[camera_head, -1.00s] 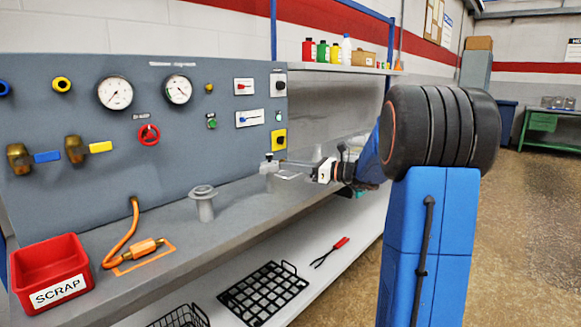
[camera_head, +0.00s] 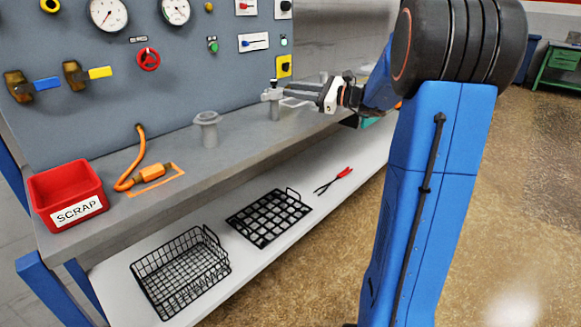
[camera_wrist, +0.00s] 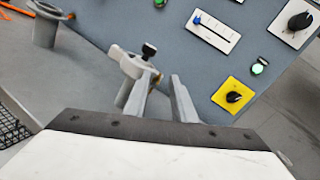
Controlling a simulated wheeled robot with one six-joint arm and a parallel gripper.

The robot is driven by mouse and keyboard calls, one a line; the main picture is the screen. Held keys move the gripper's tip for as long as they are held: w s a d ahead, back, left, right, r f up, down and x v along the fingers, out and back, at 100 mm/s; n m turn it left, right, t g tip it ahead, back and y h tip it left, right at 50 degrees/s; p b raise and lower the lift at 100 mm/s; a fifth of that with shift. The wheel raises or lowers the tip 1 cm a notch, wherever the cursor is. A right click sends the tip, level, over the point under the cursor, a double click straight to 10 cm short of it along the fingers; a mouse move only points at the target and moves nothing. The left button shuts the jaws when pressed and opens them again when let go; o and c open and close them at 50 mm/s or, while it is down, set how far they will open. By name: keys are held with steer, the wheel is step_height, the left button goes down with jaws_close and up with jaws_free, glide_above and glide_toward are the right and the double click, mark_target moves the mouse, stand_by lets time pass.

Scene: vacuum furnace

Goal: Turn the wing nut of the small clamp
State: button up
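The small clamp (camera_head: 271,95) is a light grey fitting around the top of a short grey post on the bench, near the panel. It also shows in the wrist view (camera_wrist: 131,65). A small dark piece that looks like the wing nut (camera_wrist: 149,50) stands up from it, just beyond my left fingertip. My gripper (camera_wrist: 163,80) is open and empty, its two grey fingers parted and pointing at the clamp. In the head view my gripper (camera_head: 297,95) is close to the clamp's right side. I cannot tell whether a finger touches it.
A flanged grey post (camera_head: 208,130) stands left of the clamp. The gauge panel (camera_head: 180,60) rises close behind. An orange hose fitting (camera_head: 152,173) and a red scrap bin (camera_head: 68,193) are further left. Wire baskets (camera_head: 181,270) and red-handled tongs (camera_head: 336,179) lie on the lower shelf.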

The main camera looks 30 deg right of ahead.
steer(key=shift+d+f+n, duration=0.1)
steer(key=shift+f+n, duration=0.5)
steer(key=shift+n, duration=0.6)
steer(key=shift+w+d+f+n, duration=0.2)
steer(key=shift+f+n, duration=0.05)
steer(key=shift+n, duration=0.15)
steer(key=n, duration=0.4)
steer(key=shift+a+r, duration=0.15)
steer(key=shift+r, duration=0.2)
steer(key=n, duration=0.6)
steer(key=shift+r+n, duration=0.1)
steer(key=shift+n, duration=0.2)
steer(key=v, duration=1.8)
steer(key=s+a+f+n+g+h, duration=0.1)
steer(key=s+a+f+g, duration=0.2)
steer(key=a, duration=0.6)
steer(key=s+a+f+n+g+h, duration=0.1)
steer(key=s+a+f+n+g, duration=0.1)
steer(key=a, duration=0.7)
steer(key=s+a+f+n+g+h, duration=0.1)
steer(key=s+a+f+g, duration=0.3)
steer(key=s+a, duration=0.3)
steer(key=shift+a+f+g, duration=0.3)
steer(key=shift+a+f, duration=0.4)
steer(key=shift+a, duration=0.3)
steer(key=shift+o, duration=0.6)
